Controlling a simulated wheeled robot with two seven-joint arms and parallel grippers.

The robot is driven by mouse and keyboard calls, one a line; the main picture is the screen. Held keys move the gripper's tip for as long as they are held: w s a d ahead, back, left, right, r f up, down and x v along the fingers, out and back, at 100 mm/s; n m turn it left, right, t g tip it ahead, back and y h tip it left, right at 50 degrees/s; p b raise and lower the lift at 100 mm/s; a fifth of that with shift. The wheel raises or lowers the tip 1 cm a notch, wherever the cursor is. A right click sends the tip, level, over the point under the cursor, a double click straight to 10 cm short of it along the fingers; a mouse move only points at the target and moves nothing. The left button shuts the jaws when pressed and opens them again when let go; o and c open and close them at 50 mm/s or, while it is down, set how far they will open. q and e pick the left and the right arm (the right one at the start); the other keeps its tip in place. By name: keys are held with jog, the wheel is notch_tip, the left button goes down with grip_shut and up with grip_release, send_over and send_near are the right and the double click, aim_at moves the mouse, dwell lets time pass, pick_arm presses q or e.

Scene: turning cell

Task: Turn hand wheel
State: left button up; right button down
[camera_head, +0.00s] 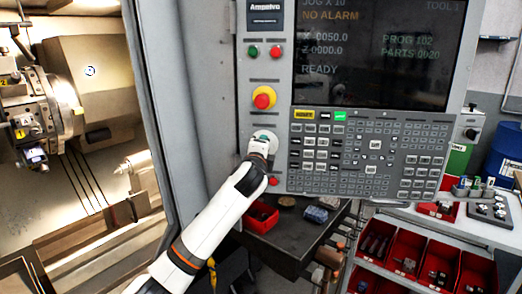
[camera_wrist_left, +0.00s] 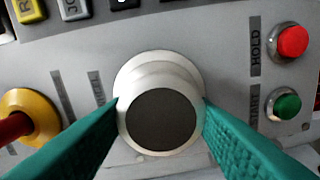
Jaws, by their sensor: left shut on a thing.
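The hand wheel (camera_wrist_left: 160,118) is a round white knob with a dark grey face on the control panel, seen close up in the left wrist view. In the head view the hand wheel (camera_head: 263,136) is mostly covered by my left gripper (camera_head: 259,150). In the left wrist view the two green fingers of my left gripper (camera_wrist_left: 161,122) lie on either side of the knob, shut on its rim. My right gripper is in neither view.
The red emergency stop on a yellow base (camera_head: 263,98) sits just above the hand wheel. A red button (camera_wrist_left: 292,41) and a green button (camera_wrist_left: 287,106) are beside it. The keypad (camera_head: 370,152) lies right. Below stands a dark cart (camera_head: 285,235) with a red bin.

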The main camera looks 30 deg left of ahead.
pick_arm(q)
jog(key=shift+r, duration=0.2)
jog(key=o, duration=0.9)
jog(key=shift+a, duration=0.1)
jog(key=shift+c, duration=0.2)
jog(key=shift+o, duration=0.5)
jog(key=shift+w+f, duration=0.1)
jog(key=shift+f, duration=0.1)
jog(key=b+v, duration=0.3)
jog(key=v, duration=0.9)
jog(key=shift+b, duration=0.35)
